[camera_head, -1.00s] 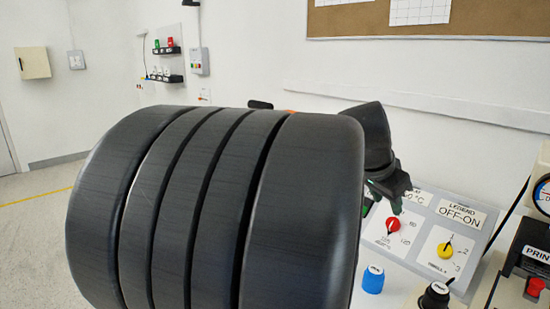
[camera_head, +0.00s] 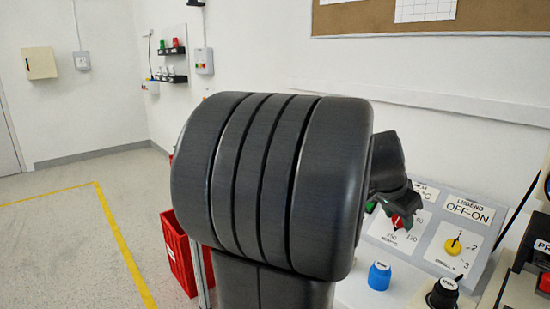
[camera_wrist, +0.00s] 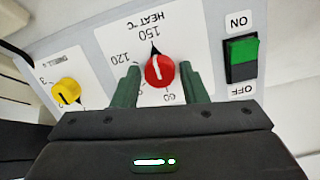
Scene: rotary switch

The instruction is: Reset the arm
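The sloped control panel (camera_head: 425,238) is at the right of the head view. Its red HEAT °C knob (camera_wrist: 160,71) sits between my gripper's two green fingers (camera_wrist: 160,66) in the wrist view, with visible gaps on both sides. The fingers are apart and hold nothing. How deep they reach around the knob I cannot tell. In the head view my gripper (camera_head: 394,200) is at the panel's left part and partly covers the red knob (camera_head: 401,222). A yellow knob (camera_wrist: 66,91) and a green ON/OFF rocker switch (camera_wrist: 242,58) flank it in the wrist view.
A blue knob (camera_head: 379,276) and a black knob (camera_head: 442,294) stand in front of the panel. A red crate (camera_head: 178,250) is on the floor at left. My large dark arm link blocks the middle of the head view. The floor at left is clear.

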